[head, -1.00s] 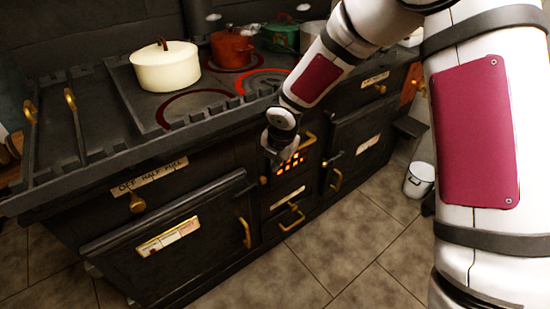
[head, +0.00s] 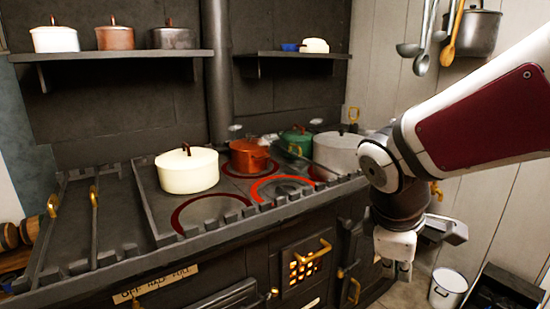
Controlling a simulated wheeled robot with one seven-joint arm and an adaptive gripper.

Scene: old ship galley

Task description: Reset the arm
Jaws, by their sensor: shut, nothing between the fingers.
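My arm comes in from the right edge of the head view and bends down at a joint in front of the stove's right end. My gripper (head: 397,268) hangs below that joint, pointing down, and is shut and empty. It is in front of the right part of the black stove (head: 225,270), below the level of the stove top. Its fingertips are small and partly dark. The arm hides part of the stove's right end.
A cream pot (head: 187,171), an orange pot (head: 248,157), a green pot (head: 297,142) and a grey pot (head: 338,152) stand on the stove behind a raised rail. A white bucket (head: 447,289) stands on the floor at right.

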